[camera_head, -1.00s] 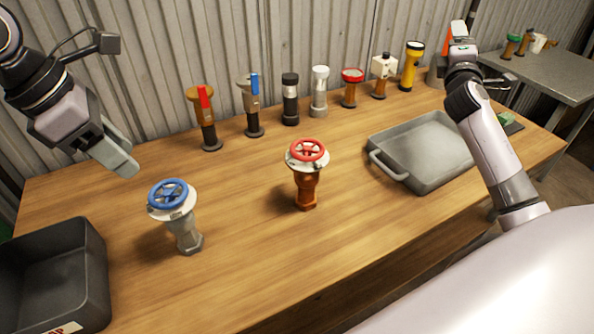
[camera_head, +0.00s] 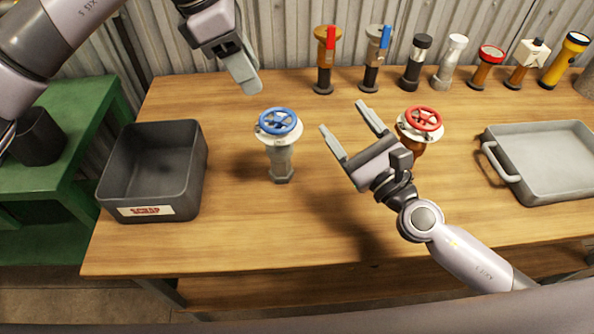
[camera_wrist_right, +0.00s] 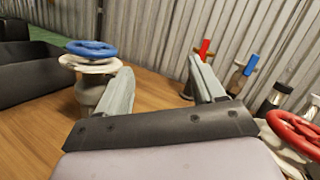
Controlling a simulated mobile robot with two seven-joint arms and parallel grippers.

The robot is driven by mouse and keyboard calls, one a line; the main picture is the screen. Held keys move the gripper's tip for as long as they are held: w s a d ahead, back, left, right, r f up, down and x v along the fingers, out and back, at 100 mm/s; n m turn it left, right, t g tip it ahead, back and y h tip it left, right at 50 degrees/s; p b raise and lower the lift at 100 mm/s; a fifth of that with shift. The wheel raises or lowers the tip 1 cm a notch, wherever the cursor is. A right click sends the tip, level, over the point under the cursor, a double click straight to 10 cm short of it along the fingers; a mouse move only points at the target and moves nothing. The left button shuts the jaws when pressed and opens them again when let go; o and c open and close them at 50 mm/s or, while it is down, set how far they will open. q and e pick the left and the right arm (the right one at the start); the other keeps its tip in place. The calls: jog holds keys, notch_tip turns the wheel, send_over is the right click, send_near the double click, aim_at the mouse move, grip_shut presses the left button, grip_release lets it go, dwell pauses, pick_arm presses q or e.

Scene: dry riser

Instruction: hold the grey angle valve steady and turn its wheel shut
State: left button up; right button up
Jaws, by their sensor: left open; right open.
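The grey angle valve (camera_head: 281,160) stands upright on the wooden table, with a blue wheel (camera_head: 277,122) above a pale round plate. In the right wrist view the valve's blue wheel (camera_wrist_right: 91,48) shows at the left, beside the left finger. My left gripper (camera_head: 252,88) hangs above and behind the valve, slightly left of it, apart from it. My right gripper (camera_head: 345,120) is open and empty, to the right of the grey valve, fingers pointing away from me. It also shows in the right wrist view (camera_wrist_right: 160,85), with nothing between its fingers.
A brown valve with a red wheel (camera_head: 424,118) stands just right of my right gripper. A dark SCRAP bin (camera_head: 155,190) sits at the left, a grey tray (camera_head: 510,160) at the right. Several valves and torches line the back. The front middle table is clear.

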aim_at(286, 166)
jog(key=shift+m+g, duration=0.8)
jog(key=shift+m, duration=0.1)
notch_tip(286, 166, down, 6)
jog(key=shift+s+f, duration=0.1)
jog(key=shift+f, duration=0.05)
jog(key=f, duration=0.1)
jog(key=a+f+m, duration=0.1)
jog(key=a+f+g, duration=0.1)
jog(key=shift+s+f+h, duration=0.15)
jog(key=shift+s+h, duration=0.15)
jog(key=shift+s, duration=0.05)
jog(key=shift+m, duration=0.6)
jog(key=a, duration=0.2)
jog(key=s+a, duration=0.1)
jog(key=a, duration=0.3)
jog(key=shift+s+a+f, duration=0.15)
jog(key=shift+a+f, duration=0.1)
jog(key=shift+f, duration=0.15)
jog(key=shift+w+a, duration=0.2)
jog(key=shift+a, duration=0.25)
jog(key=shift+x, duration=3.3)
jog(key=shift+a, duration=0.1)
